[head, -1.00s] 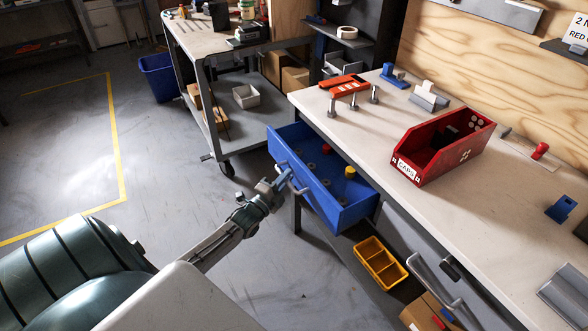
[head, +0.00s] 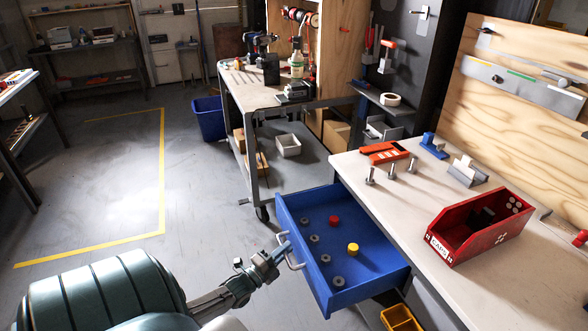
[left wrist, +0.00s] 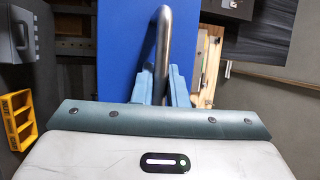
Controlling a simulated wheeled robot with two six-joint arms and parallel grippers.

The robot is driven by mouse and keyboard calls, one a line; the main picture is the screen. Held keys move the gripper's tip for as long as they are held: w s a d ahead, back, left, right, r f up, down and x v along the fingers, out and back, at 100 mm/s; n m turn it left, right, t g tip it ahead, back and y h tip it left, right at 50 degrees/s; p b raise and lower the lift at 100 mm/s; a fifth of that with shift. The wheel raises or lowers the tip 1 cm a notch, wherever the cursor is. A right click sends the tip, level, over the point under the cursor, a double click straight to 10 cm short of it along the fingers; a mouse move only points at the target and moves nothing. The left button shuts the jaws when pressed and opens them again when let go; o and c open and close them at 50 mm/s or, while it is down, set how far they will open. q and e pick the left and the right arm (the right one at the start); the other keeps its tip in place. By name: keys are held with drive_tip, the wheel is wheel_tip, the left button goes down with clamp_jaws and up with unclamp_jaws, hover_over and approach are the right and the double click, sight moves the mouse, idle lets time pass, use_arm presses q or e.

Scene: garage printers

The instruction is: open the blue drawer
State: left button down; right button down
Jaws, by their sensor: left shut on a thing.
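The blue drawer (head: 309,284) stands pulled out from under the workbench. Inside lie a red cap (head: 334,221), a yellow cap (head: 353,249) and several grey round pieces along the front side. My left gripper (head: 284,251) is shut on the drawer's metal handle (head: 296,264). In the left wrist view the handle (left wrist: 162,50) rises between the blue fingertips (left wrist: 155,88), in front of the blue drawer front (left wrist: 123,45). My right gripper does not show.
The workbench top (head: 400,220) holds a red bin (head: 480,228), an orange tool (head: 385,152) and several upright bolts. A yellow tray (head: 400,318) lies below the drawer. A cart (head: 250,95) and a blue bin (head: 208,118) stand behind. The floor to the left is clear.

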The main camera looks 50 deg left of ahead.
use_arm(q)
drive_tip(key=shift+s+a, duration=0.3)
drive_tip(key=shift+s, duration=0.5)
drive_tip(key=c, duration=1.5)
unclamp_jaws()
drive_tip(key=shift+o, duration=0.2)
drive_tip(key=s+f, duration=0.2)
drive_tip(key=s, duration=0.8)
drive_tip(key=shift+s, duration=0.3)
